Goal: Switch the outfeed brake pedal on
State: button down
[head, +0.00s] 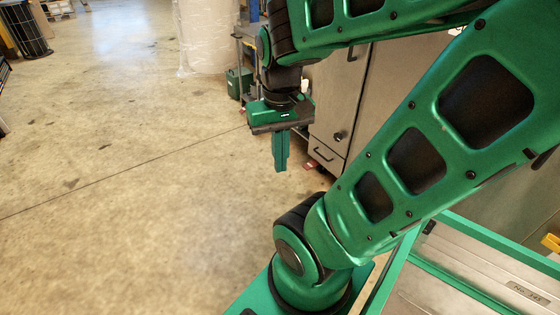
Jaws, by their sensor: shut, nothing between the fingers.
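My gripper (281,168) hangs down over the floor in the upper middle of the head view, its green fingers shut and empty. A small red item (311,166) lies low by the foot of the grey machine (340,95), just right of the fingertips in the picture. It may be the brake pedal, but it is too small and partly hidden to be sure. The gap between it and my fingers cannot be judged from this one view. No on or off state can be read.
The grey machine has a dark round knob (339,135) and a handle (323,154). A dark green container (239,83) and a wrapped white column (205,35) stand behind. My arm blocks much of the right side.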

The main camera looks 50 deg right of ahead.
aim_at(310, 164)
jog(key=z, duration=0.15)
jog(key=i, duration=1.2)
jog(key=z, duration=1.1)
jog(key=i, duration=0.8)
jog(key=z, duration=0.55)
